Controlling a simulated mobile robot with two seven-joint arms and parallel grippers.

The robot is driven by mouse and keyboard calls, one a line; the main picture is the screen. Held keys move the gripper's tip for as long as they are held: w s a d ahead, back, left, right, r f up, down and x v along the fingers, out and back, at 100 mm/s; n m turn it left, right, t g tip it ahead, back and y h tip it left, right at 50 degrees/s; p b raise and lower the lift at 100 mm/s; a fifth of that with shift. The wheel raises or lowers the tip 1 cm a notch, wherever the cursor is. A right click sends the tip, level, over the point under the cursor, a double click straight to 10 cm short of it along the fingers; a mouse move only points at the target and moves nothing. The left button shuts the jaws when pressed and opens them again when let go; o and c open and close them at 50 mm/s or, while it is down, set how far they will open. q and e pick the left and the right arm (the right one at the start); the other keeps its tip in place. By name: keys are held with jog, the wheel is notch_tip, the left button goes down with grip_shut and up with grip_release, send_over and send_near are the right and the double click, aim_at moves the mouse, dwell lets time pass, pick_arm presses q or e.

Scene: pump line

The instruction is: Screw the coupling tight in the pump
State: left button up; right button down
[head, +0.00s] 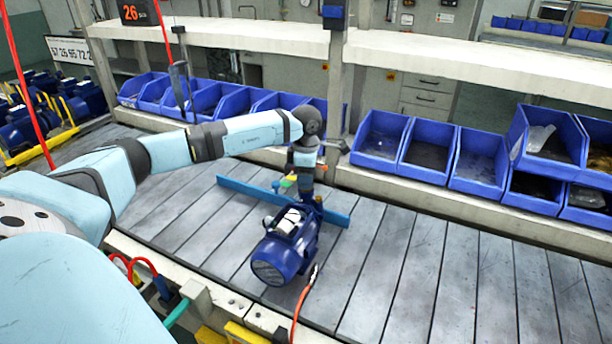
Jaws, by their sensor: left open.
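The blue pump (285,246) lies on the slatted conveyor near the middle of the head view, its round ribbed end toward me. My left arm reaches in from the left and bends down at the wrist. My left gripper (304,182) is open, just above and behind the far end of the pump. Small green, yellow and orange parts show beside it. I cannot clearly make out the coupling; the gripper and wrist cover that area. I cannot tell whether the gripper touches anything. My right gripper is not in view.
A blue bar (240,191) lies across the conveyor (440,270) behind the pump. An orange hose (301,308) is by the pump's front. Blue bins (378,141) line the back edge under a pale shelf (440,58). The conveyor to the right is clear.

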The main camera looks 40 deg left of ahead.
pick_arm(q)
jog(key=n, duration=0.3)
jog(key=shift+p, duration=0.3)
grip_shut()
dwell(0.3)
jog(key=shift+f+m+b, duration=0.1)
jog(key=shift+m+b, duration=0.35)
jog(key=shift+m, duration=1.25)
